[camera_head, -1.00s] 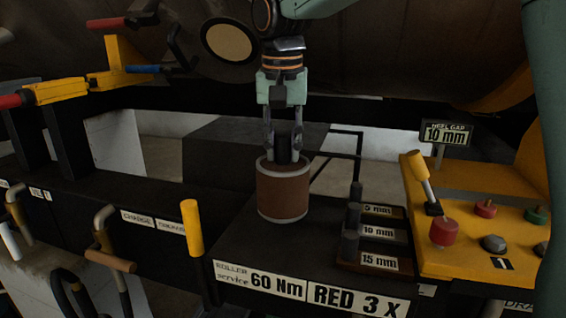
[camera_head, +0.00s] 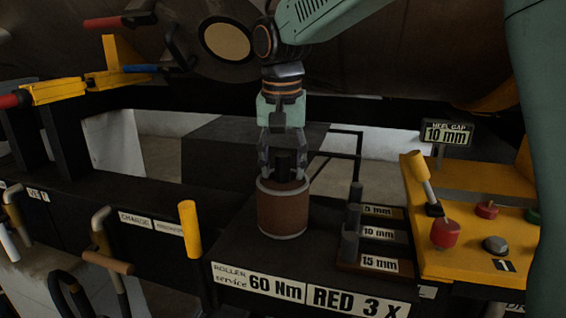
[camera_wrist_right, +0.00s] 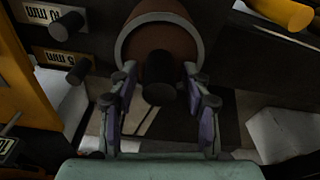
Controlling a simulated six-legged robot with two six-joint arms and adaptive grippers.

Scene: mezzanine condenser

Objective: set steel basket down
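The steel basket (camera_head: 283,213) shows as a brown cylinder with pale metal rims and a black knob (camera_head: 283,165) on top. It stands upright and appears to rest on the black bench top (camera_head: 238,243). My right gripper (camera_head: 284,176) points down over it, open, with one finger on each side of the knob. In the right wrist view, clear gaps show between the knob (camera_wrist_right: 159,92) and the spread fingers (camera_wrist_right: 160,104). The basket's rim (camera_wrist_right: 121,45) lies beyond the fingertips there. My left gripper is not in view.
A tray of marked blocks with black posts (camera_head: 375,262) stands close to the right of the basket. Beyond it is a yellow control panel (camera_head: 450,262) with a lever and buttons. A yellow post (camera_head: 190,229) rises at the front left. A dark drum (camera_head: 390,60) spans the back.

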